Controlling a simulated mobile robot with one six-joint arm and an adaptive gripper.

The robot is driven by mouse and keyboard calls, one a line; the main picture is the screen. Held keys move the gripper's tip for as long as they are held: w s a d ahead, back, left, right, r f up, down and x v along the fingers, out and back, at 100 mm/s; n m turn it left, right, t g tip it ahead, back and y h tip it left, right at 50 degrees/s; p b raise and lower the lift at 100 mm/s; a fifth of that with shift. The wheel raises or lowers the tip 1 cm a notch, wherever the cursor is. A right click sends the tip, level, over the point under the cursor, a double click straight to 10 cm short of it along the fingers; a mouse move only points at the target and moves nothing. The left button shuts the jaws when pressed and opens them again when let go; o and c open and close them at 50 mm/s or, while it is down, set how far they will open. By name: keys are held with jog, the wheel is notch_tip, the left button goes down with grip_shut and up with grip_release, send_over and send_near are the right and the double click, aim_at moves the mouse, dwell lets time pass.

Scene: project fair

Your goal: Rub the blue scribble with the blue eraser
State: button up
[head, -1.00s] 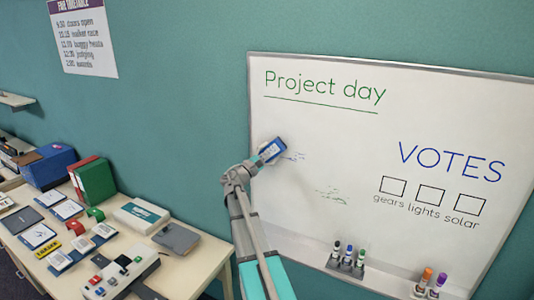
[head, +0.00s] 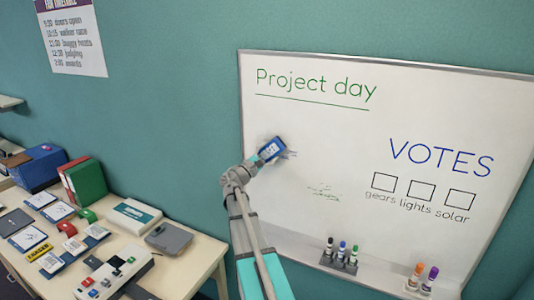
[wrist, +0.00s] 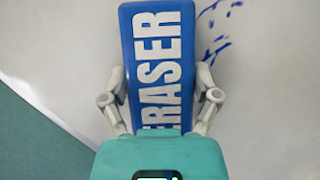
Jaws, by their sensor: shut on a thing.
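My gripper (wrist: 160,100) is shut on the blue eraser (wrist: 158,60), a blue block with white lettering. In the head view the eraser (head: 271,149) is at the left part of the whiteboard, against or very near its surface; I cannot tell contact for sure. The blue scribble (wrist: 215,30) shows as broken blue marks just right of the eraser in the wrist view. In the head view only small traces of the scribble (head: 291,154) show beside the eraser; the eraser may hide more.
The whiteboard (head: 330,140) also bears a faint green scribble (head: 323,191), green "Project day" writing (head: 315,84) and blue "VOTES" writing (head: 440,158). Markers (head: 340,252) stand at its lower edge. A cluttered table (head: 190,272) is at the left.

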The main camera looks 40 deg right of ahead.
aim_at(290, 151)
jog(key=shift+s+d, duration=0.35)
jog(key=shift+s, duration=0.35)
jog(key=shift+s+d, duration=0.3)
jog(key=shift+s, duration=0.35)
jog(key=shift+s, duration=0.15)
jog(key=shift+s+d, duration=0.35)
jog(key=shift+s, duration=0.45)
jog(key=shift+s+d, duration=0.3)
jog(key=shift+s, duration=0.5)
jog(key=shift+s+d, duration=0.4)
jog(key=shift+s, duration=0.4)
jog(key=shift+s+d, duration=0.4)
jog(key=shift+s, duration=0.4)
jog(key=shift+w+a, duration=0.1)
jog(key=shift+w, duration=0.05)
jog(key=shift+w+a, duration=0.35)
jog(key=shift+w, duration=0.45)
jog(key=shift+w+a, duration=0.3)
jog(key=shift+w, duration=0.45)
jog(key=shift+w, duration=0.1)
jog(key=shift+w+a, duration=0.4)
jog(key=shift+w, duration=0.4)
jog(key=shift+w+a, duration=0.35)
jog(key=shift+w, duration=0.4)
